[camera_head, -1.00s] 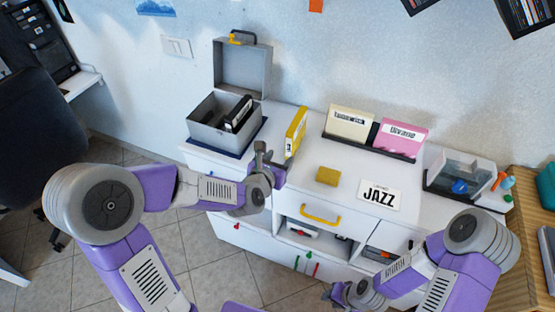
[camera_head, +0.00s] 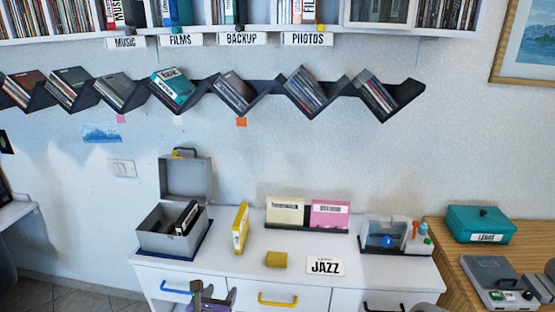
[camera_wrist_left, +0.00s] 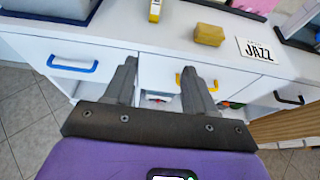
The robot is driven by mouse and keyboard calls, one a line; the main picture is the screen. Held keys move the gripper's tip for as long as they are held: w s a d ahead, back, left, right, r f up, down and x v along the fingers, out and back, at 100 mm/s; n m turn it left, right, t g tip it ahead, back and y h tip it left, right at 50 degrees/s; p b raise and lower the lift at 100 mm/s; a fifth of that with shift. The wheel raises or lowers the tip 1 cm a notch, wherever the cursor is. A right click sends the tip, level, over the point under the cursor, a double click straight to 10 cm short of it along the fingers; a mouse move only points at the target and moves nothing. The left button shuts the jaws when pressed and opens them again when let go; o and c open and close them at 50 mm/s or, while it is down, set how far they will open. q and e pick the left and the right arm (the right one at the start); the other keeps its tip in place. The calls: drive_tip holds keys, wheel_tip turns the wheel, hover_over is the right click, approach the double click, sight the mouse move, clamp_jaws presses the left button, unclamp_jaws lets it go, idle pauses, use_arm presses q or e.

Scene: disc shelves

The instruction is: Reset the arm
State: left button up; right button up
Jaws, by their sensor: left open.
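My left gripper (camera_head: 212,297) shows at the bottom edge of the head view, in front of the white cabinet (camera_head: 225,258). In the left wrist view its two fingers (camera_wrist_left: 160,82) are spread apart with nothing between them. They point at the cabinet's drawer fronts, between the blue handle (camera_wrist_left: 72,64) and the yellow handle (camera_wrist_left: 197,80). Most of my left arm is out of the head view.
The cabinet top holds an open grey box (camera_head: 172,232), a yellow case (camera_head: 241,228), a yellow block (camera_head: 276,260), a JAZZ card (camera_head: 325,266) and a rack with two sleeves (camera_head: 306,229). A zigzag disc shelf (camera_head: 265,92) hangs above. A wooden table (camera_head: 450,258) stands right.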

use_arm(q)
drive_tip(key=s+d+f+m+g+p, duration=0.1)
drive_tip(key=s+f+m+g, duration=0.1)
drive_tip(key=f+m, duration=0.35)
drive_tip(key=s+d+f+m+g+h, duration=0.1)
drive_tip(key=s+f+m+g, duration=0.1)
drive_tip(key=s+f+m, duration=0.3)
drive_tip(key=d+f+m+g+p, duration=0.1)
drive_tip(key=f+m+g, duration=0.1)
drive_tip(key=f+m, duration=0.35)
drive_tip(key=s+d+f+m+g+h+p, duration=0.1)
drive_tip(key=s+f+m+g, duration=0.6)
drive_tip(key=s+f+m, duration=0.7)
drive_tip(key=s+d+m, duration=0.1)
drive_tip(key=s+m, duration=0.1)
drive_tip(key=shift+s+h, duration=0.3)
drive_tip(key=shift+s, duration=0.05)
use_arm(e)
wheel_tip(320, 180, up, 3)
drive_tip(key=shift+r, duration=0.1)
